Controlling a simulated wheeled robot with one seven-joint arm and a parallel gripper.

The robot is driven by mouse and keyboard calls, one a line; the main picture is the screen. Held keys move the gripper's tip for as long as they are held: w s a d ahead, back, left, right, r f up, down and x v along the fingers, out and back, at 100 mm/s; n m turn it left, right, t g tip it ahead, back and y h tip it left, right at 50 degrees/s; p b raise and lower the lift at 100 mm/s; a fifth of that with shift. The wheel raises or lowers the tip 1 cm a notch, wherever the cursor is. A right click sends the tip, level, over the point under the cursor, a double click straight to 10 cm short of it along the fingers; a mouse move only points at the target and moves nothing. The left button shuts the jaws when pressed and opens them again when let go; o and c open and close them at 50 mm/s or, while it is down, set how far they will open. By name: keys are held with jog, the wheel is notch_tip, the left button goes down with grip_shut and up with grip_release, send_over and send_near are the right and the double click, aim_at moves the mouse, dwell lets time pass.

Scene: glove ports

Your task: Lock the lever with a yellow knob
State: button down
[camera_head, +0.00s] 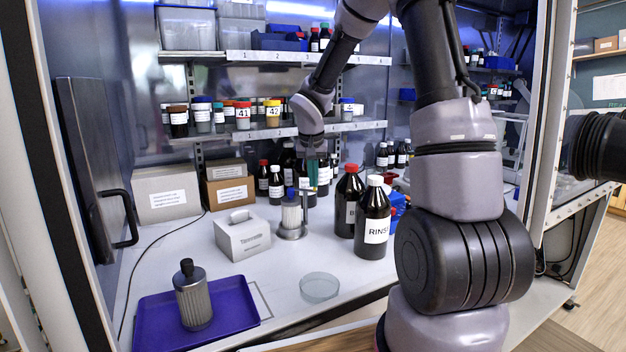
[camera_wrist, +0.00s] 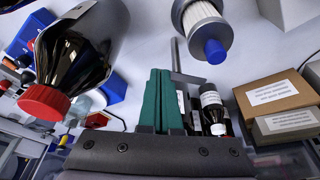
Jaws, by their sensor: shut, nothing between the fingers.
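I cannot make out a lever with a yellow knob in either view. My gripper (camera_head: 313,180) is inside the cabinet, below the shelves and above the white worktop. Its teal fingers (camera_wrist: 160,78) are shut together with nothing between them. Just left of it in the head view stands a pale ribbed filter cartridge with a blue knob (camera_head: 291,211), upright on a round metal base. The cartridge also shows at the top of the wrist view (camera_wrist: 205,22). A thin grey metal bar (camera_wrist: 188,78) shows close beside the fingers, and I cannot tell whether they touch.
Dark bottles, one labelled RINSE (camera_head: 374,225), stand right of the gripper; a red-capped bottle (camera_wrist: 75,50) looms in the wrist view. A tissue box (camera_head: 242,236), glass dish (camera_head: 319,287) and purple tray (camera_head: 236,308) with a black-knobbed cartridge (camera_head: 193,298) lie nearer. Shelves (camera_head: 265,133) hang behind.

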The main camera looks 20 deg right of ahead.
jog(key=shift+w+d+n+y, duration=0.15)
jog(key=shift+d+n+y, duration=0.25)
jog(key=shift+n, duration=0.8)
jog(key=shift+w+d+n, duration=0.15)
jog(key=shift+d+n, duration=0.15)
jog(key=shift+n, duration=0.1)
jog(key=w+n+y, duration=0.1)
jog(key=n, duration=0.2)
jog(key=w+d+n+y, duration=0.1)
jog(key=n, duration=0.2)
jog(key=w+d+n, duration=0.1)
jog(key=n, duration=0.3)
jog(key=shift+w+g+y, duration=0.3)
jog(key=shift+y, duration=0.1)
jog(key=shift+w, duration=0.1)
dwell(0.4)
